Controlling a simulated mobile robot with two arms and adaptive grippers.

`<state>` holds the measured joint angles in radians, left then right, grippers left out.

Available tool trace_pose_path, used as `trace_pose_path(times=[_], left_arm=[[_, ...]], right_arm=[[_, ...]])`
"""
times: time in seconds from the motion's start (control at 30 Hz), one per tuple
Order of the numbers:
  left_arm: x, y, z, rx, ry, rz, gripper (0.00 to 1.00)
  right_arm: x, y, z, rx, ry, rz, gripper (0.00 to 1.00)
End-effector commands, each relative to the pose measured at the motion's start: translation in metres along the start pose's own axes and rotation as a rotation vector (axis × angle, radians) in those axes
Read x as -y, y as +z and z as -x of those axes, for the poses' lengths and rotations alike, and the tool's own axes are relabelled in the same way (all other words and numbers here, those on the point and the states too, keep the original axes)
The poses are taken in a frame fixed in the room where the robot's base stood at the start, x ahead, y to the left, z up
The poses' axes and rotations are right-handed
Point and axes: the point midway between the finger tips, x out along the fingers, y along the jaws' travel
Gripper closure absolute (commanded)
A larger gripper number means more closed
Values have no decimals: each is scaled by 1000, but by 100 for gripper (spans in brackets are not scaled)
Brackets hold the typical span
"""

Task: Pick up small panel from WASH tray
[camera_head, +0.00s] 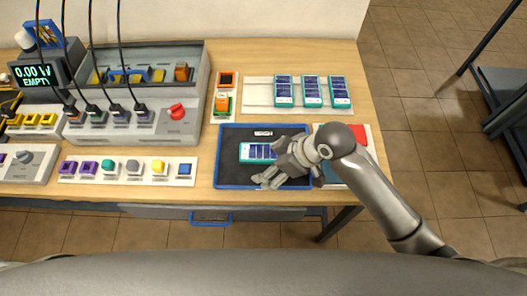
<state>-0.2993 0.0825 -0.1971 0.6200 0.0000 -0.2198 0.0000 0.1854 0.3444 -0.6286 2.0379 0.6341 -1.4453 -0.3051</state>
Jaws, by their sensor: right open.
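A dark tray with a blue rim (219,156) lies on the wooden table; its small white label is too small to read. A small panel (257,152) with dark blue cells and a teal edge lies flat in this tray. My right gripper (268,178) is open over the tray, just in front and to the right of the panel. It hides the panel's right end, and I cannot tell whether it touches the panel. My left gripper is not in view.
Several similar panels (312,91) lie on a white strip behind the tray. A grey machine (180,128) with a red knob and cables stands to the left. A row of colored buttons (133,167) lies along the front. A red item (358,134) lies partly behind my right arm.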

Motion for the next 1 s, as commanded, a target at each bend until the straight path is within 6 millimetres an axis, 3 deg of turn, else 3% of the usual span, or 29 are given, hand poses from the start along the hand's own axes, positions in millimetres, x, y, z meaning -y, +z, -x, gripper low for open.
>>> trace_pose_path(times=[0.1,0.2,0.4,0.57,0.67,1.0], left_arm=[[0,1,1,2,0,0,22],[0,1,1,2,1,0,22],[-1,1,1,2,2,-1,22],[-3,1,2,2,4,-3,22],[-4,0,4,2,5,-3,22],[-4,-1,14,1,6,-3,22]], right_arm=[[-15,-19,3,32,-53,167,18],[-29,-26,9,71,-96,274,18],[-58,-30,26,137,-147,389,18],[-71,-29,34,163,-164,418,18],[-72,-28,29,168,-172,422,18],[-66,-20,-15,166,-170,422,18]])
